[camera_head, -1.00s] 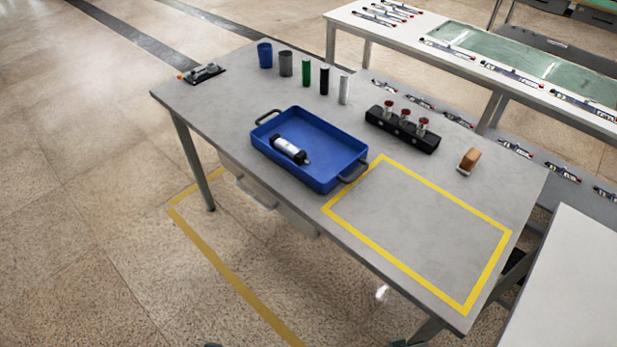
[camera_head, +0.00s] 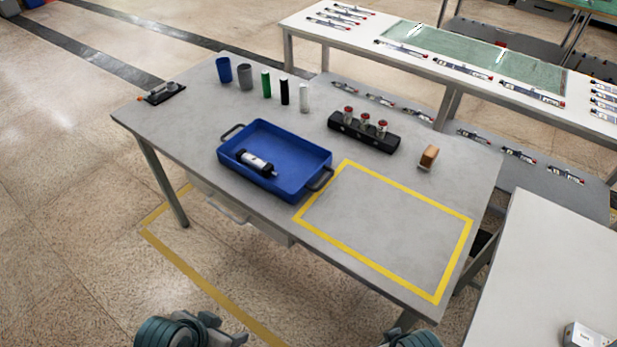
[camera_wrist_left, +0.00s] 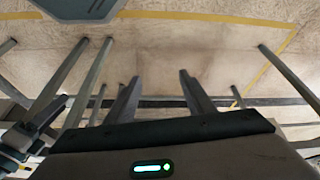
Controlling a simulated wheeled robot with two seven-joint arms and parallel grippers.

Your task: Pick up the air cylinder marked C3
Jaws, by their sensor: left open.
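A white cylinder with black ends (camera_head: 256,163) lies on its side in the blue tray (camera_head: 312,187) on the grey table. No C3 mark can be read on it at this size. Several slim cylinder-like units (camera_head: 462,69) lie on the white table behind, their marks also unreadable. My left gripper (camera_wrist_left: 158,78) is open in the left wrist view, with nothing between its fingers. In the head view, parts of my left arm show at the bottom edge, well apart from the tray. Only a small piece of my right arm shows there; its gripper is out of frame.
The yellow-framed area (camera_head: 350,169) is empty. A white surface (camera_head: 545,260) stands at right.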

